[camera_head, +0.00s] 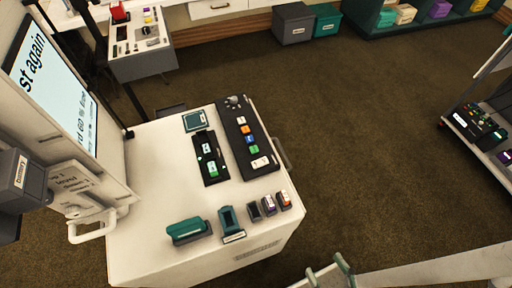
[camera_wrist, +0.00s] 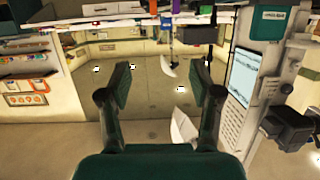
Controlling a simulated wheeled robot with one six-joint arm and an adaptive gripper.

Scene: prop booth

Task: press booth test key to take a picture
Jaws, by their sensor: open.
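A black key panel (camera_head: 236,128) lies on the white cabinet top (camera_head: 150,215) in the head view. It carries a knob (camera_head: 233,101), an orange key (camera_head: 245,130), a blue key (camera_head: 249,140), a green key (camera_head: 254,150) and a wide white key (camera_head: 261,162). Beside it is a second black panel (camera_head: 209,172) with a green labelled piece (camera_head: 212,169). The labels are too small to read, so I cannot tell which is the test key. My gripper (camera_wrist: 160,86) is open and empty in the wrist view, away from the panels.
A lit screen (camera_head: 55,85) stands left of the cabinet top. A stapler-like teal object (camera_head: 187,231), a teal holder (camera_head: 231,223) and small blocks (camera_head: 269,205) line the front. A cart (camera_head: 480,130) stands at right. Open carpet (camera_head: 360,150) lies between. The screen also shows in the wrist view (camera_wrist: 243,78).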

